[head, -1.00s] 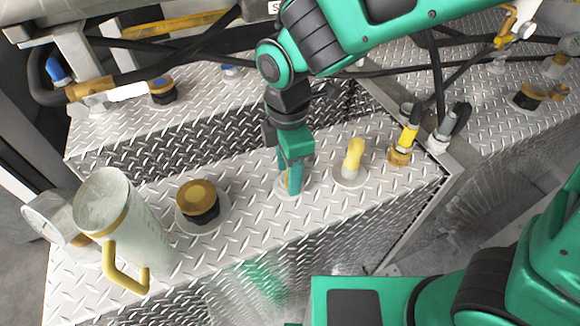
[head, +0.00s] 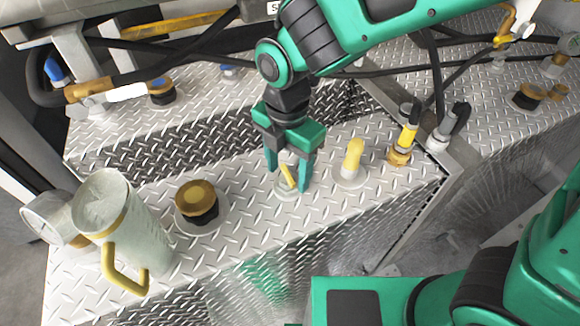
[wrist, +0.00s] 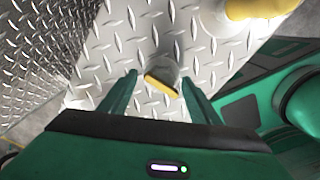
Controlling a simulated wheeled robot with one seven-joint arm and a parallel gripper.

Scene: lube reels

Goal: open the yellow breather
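My gripper (head: 287,180) is open above the plated deck, with one finger on each side of a small yellow lever (head: 288,172). The lever sits on a round light base. In the wrist view the yellow lever (wrist: 161,87) lies between the fingertips with gaps on both sides, atop a grey stem. A bent yellow pipe piece (head: 353,157) stands on a round base just to the right; it shows at the top right of the wrist view (wrist: 262,8). I cannot tell for sure which of these yellow parts is the breather.
A black cap with a yellow-brown top (head: 197,200) stands left of my gripper. A pale jug with a yellow handle (head: 128,225) stands farther left. A yellow and black fitting (head: 405,140) stands near the deck's right edge. Black hoses run behind.

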